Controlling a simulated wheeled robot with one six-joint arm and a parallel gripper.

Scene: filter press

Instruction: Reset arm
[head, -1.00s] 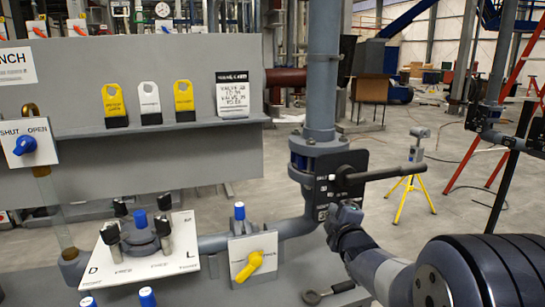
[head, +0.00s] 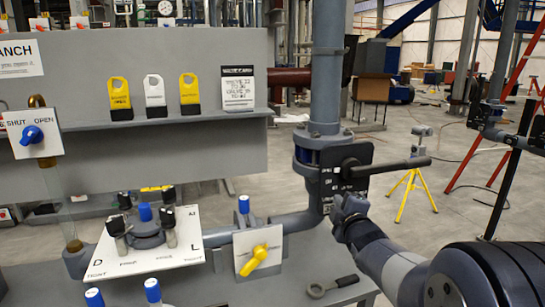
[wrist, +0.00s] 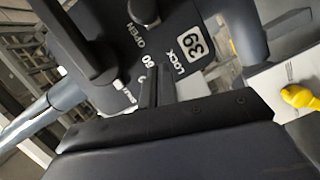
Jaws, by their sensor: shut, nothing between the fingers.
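My gripper (head: 346,208) is in the head view, just below and in front of the black valve plate (head: 327,186) on the vertical pipe. In the wrist view the same plate (wrist: 185,65) fills the upper middle, with "OPEN", "LOCK" and "39" on it. The gripper's dark fingers (wrist: 158,92) reach toward the plate, shut with nothing between them. Whether they touch the plate I cannot tell. The black lever handle (head: 395,167) sticks out to the right from the plate, nearly level. My arm comes in from the lower right.
A yellow-handled valve (head: 258,257) and a white plate with knobs (head: 150,255) stand left of the gripper. A wrench-like tool (head: 332,287) lies on the bench below. Yellow and white tags (head: 155,92) stand on the shelf.

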